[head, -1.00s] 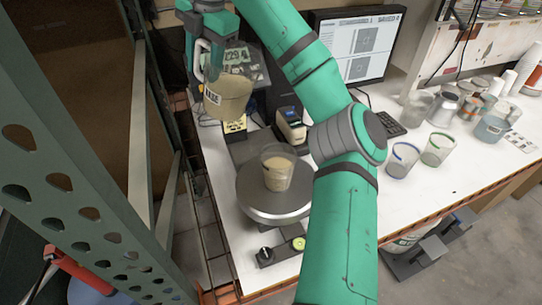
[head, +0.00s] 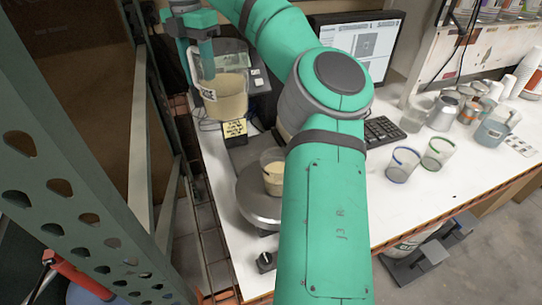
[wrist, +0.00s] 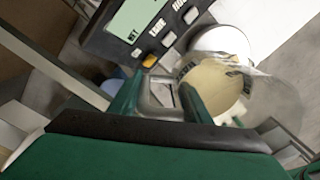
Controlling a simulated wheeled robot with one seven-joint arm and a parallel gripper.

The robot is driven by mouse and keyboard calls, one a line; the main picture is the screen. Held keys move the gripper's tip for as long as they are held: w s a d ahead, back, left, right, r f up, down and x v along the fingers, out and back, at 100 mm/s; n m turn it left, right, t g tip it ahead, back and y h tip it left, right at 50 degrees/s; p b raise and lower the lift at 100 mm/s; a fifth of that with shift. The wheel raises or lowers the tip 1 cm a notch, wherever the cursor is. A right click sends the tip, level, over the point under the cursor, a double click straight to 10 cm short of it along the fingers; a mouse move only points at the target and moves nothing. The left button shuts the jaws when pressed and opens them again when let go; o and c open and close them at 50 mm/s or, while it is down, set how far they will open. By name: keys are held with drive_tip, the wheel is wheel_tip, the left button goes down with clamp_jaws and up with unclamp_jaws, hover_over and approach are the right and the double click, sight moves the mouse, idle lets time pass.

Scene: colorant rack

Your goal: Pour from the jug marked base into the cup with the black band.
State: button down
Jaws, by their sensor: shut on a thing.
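The jug (head: 228,97) is clear with tan liquid inside and a white label on its side, too small to read here. My gripper (head: 193,48) is shut on its handle and holds it up behind and left of the scale. In the wrist view the jug (wrist: 218,88) is beyond the fingers, with its handle between them. A clear cup (head: 273,175) with tan liquid stands on the round scale plate (head: 252,205). My arm hides the cup's right edge, and I cannot make out its band colour.
Cups with a blue band (head: 402,164) and a green band (head: 437,152) stand on the white bench, right of my arm. Metal cans and a container (head: 497,127) are behind them. A monitor (head: 365,50) and keyboard (head: 383,131) are at the back. A perforated green post (head: 75,200) rises at left.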

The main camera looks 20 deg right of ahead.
sight(196, 53)
drive_tip(key=shift+r, duration=2.6)
drive_tip(key=shift+d+f, duration=0.1)
drive_tip(key=shift+f, duration=0.05)
